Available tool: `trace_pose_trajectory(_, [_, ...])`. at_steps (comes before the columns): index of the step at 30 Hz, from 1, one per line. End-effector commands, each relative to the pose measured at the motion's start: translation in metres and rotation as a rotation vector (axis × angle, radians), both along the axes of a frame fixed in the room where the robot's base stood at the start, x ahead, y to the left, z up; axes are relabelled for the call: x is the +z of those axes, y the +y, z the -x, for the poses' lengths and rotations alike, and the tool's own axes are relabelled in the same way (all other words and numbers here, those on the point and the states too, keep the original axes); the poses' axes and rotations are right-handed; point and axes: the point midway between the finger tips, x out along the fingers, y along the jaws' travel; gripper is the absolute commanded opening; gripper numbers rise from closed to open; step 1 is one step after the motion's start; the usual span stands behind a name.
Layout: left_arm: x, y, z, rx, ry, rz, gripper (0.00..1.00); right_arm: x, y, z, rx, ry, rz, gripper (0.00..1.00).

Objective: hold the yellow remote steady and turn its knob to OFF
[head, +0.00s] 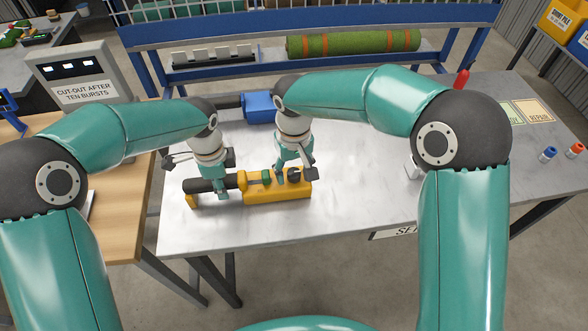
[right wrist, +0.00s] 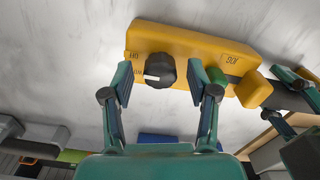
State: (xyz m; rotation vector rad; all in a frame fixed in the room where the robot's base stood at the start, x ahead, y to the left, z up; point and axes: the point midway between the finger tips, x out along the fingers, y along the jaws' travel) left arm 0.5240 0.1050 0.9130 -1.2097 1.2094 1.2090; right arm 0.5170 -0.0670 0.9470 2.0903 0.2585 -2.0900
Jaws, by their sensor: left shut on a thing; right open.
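The yellow remote (head: 262,194) lies on the metal table near its front left edge, its dark handle toward the left. It also shows in the right wrist view (right wrist: 190,42). My left gripper (head: 220,188) is shut on the remote at the dark handle. My right gripper (head: 294,178) is open above the remote's right part. In the right wrist view its fingers (right wrist: 161,78) stand either side of the black knob (right wrist: 160,71), with gaps visible. The knob's white mark points left in that view, toward a small, partly hidden label. A green button (right wrist: 217,77) sits beside the right finger.
A blue box-like object (head: 259,107) lies behind my grippers. A green roll with orange bands (head: 353,43) lies on the blue rack at the back. A red object (head: 462,80) stands at the table's back edge. The table's middle right is mostly clear.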

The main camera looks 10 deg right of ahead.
Motion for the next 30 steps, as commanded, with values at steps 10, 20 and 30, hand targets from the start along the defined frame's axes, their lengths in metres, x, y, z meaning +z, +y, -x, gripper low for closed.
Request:
trace_pose_trajectory(10, [-0.002,0.0,0.001,-0.001,0.004,-0.001,0.0,0.055,0.001,-0.001,0.0,-0.007,-0.003,0.59])
trace_pose_trajectory(20, [-0.002,0.0,0.001,-0.001,0.004,-0.001,0.0,0.108,0.0,-0.001,0.0,-0.005,-0.002,0.59])
trace_pose_trajectory(30, [-0.002,0.0,0.001,-0.001,0.004,-0.001,0.0,0.117,0.0,0.0,0.0,-0.002,-0.001,0.59])
